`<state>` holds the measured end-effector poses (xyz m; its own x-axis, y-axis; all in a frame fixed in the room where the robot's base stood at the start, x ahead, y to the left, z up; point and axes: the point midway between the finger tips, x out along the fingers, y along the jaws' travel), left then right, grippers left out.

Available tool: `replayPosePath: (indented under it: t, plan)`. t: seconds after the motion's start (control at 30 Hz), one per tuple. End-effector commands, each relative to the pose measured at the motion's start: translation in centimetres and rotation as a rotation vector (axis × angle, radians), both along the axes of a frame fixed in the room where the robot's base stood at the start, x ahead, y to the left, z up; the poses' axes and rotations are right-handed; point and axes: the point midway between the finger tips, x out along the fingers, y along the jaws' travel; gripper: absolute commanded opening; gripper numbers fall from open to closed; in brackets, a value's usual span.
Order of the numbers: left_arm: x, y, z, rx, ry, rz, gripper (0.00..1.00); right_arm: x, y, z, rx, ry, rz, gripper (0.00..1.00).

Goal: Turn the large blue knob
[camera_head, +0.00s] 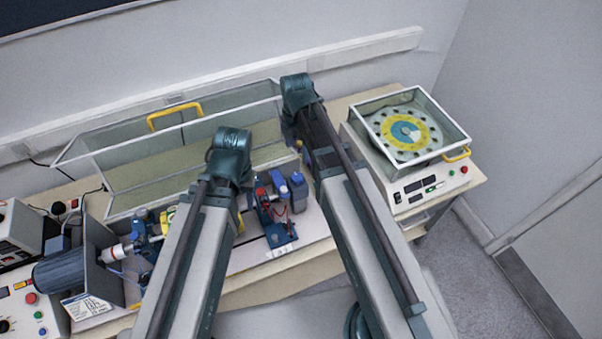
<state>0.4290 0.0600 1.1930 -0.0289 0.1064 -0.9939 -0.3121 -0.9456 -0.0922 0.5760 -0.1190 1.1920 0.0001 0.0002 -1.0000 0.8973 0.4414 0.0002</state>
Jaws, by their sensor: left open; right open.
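No part shows clearly as a large blue knob. Small blue upright parts (280,183) stand on a red and blue device (268,208) on the bench, between my two arms. More blue parts (143,222) sit at the left, beside a dark blue motor cylinder (68,270). My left arm rises from the bottom to a dark teal joint left of the red and blue device. My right arm rises to a teal joint farther back, right of that device. I see no fingertips of either gripper. My arms hide parts of the bench.
A long clear case (180,186) with a yellow handle stands at the back. A white unit (416,190) with a glass-covered yellow and blue disc (404,132) sits at the right. Control boxes (20,245) crowd the left end. Grey floor is open right of the bench.

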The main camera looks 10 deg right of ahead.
Motion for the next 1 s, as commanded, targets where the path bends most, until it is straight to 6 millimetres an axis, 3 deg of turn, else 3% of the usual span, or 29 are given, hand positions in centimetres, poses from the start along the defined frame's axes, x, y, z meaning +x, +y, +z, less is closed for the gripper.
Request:
replayPosePath:
  t: [0.37, 1.0]
  plan:
    - [0.0, 0.0, -3.1, 0.0, -0.001, -0.006, 0.5, 0.0, 0.0, -3.1, 0.0, 0.0, -0.002, 0.86]
    - [0.1, 0.0, -12.2, 0.0, -0.004, -0.008, 0.5, 0.0, 0.0, -12.2, 0.0, 0.001, -0.003, 0.86]
